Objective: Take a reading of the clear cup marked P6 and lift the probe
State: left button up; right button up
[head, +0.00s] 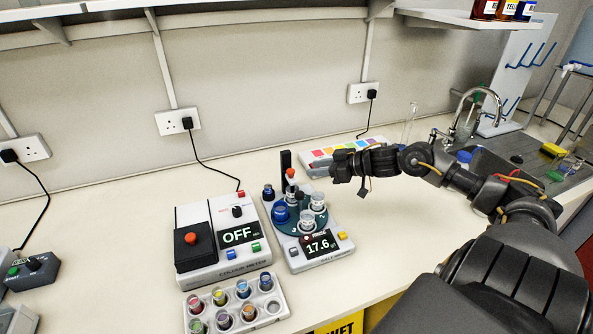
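A meter with a round teal carousel (282,224) stands at the middle of the bench. Its display (320,246) reads 17.6. Clear cups sit on the carousel, one at the right (318,200) and one at the front (307,221); their marks are too small to read, so I cannot tell which is P6. A dark post (286,163) rises behind the carousel, with a red-topped part (291,174) beside it that may be the probe head. My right gripper (336,171) is right of and behind the carousel, apart from it; its fingers are unclear. My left gripper is out of view.
A second meter (222,262) showing OFF stands left of the carousel meter. A rack (279,301) of coloured vials is in front of it. A sink with a tap (489,92) is at right. Bench is clear at back left.

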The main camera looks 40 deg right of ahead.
aim_at(292, 170)
jog(key=shift+p+x, duration=0.75)
jog(key=shift+x, duration=2.95)
jog(key=shift+r, duration=0.1)
grip_shut()
